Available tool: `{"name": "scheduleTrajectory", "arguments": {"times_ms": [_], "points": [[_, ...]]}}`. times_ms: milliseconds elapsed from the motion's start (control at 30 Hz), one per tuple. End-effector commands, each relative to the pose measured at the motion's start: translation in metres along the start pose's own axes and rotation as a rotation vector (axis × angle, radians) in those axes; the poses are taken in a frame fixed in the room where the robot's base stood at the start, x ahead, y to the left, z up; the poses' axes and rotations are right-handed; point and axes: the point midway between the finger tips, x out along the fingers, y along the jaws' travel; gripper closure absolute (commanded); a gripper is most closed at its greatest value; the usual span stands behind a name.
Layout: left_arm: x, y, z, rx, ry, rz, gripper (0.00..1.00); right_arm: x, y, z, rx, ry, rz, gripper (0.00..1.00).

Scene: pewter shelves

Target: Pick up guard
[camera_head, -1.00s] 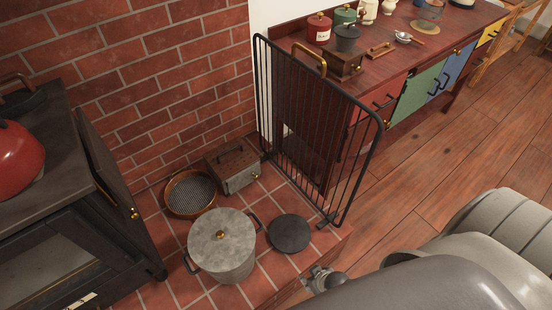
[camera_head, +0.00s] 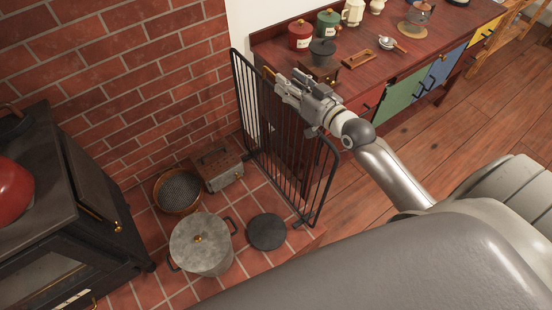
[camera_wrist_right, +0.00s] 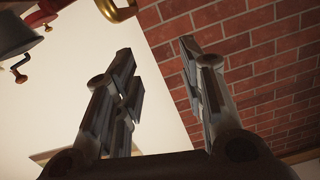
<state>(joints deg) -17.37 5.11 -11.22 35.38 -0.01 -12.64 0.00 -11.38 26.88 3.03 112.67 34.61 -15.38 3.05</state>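The guard (camera_head: 325,190) is a black barred metal panel standing upright on the tiled hearth, between the brick wall and the wooden sideboard. A brass handle sits on its top rail; a bit of it (camera_head: 268,72) shows behind my right gripper, the rest is hidden. In the right wrist view a curved brass piece (camera_wrist_right: 118,10) shows at the top edge, beyond the fingertips. My right gripper (camera_head: 280,84) is over the guard's top rail, close to the handle. Its fingers are apart, with nothing between them in the wrist view (camera_wrist_right: 157,50). My left gripper is not in view.
On the hearth stand a lidded grey pot (camera_head: 202,245), a black disc (camera_head: 267,232), a round sieve (camera_head: 178,191) and a metal box (camera_head: 217,167). A dark stove (camera_head: 75,215) is at left. The sideboard (camera_head: 365,82) behind the guard holds canisters. Wooden floor at right is clear.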

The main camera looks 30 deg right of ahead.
Motion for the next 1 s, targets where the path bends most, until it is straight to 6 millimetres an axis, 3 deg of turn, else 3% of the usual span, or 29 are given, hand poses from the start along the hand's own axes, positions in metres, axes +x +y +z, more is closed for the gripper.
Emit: {"name": "scheduleTrajectory", "arguments": {"times_ms": [100, 167, 267, 633, 800, 1000], "points": [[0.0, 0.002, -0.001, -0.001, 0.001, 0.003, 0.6, 0.005, 0.013, -0.019, 0.014, 0.069, 0.008, 0.63], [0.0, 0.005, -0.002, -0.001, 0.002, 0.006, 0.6, 0.006, 0.016, -0.021, 0.019, 0.085, 0.01, 0.63], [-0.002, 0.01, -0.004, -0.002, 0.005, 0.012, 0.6, 0.007, 0.02, -0.011, 0.021, 0.09, 0.01, 0.63], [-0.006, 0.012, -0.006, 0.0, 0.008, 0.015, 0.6, 0.013, 0.032, 0.057, 0.019, 0.089, 0.011, 0.63], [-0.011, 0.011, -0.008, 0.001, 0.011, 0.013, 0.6, 0.033, 0.031, 0.05, 0.02, 0.095, 0.011, 0.63], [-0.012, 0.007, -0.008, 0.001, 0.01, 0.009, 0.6, 0.041, 0.031, 0.05, 0.02, 0.093, 0.01, 0.63]]}}
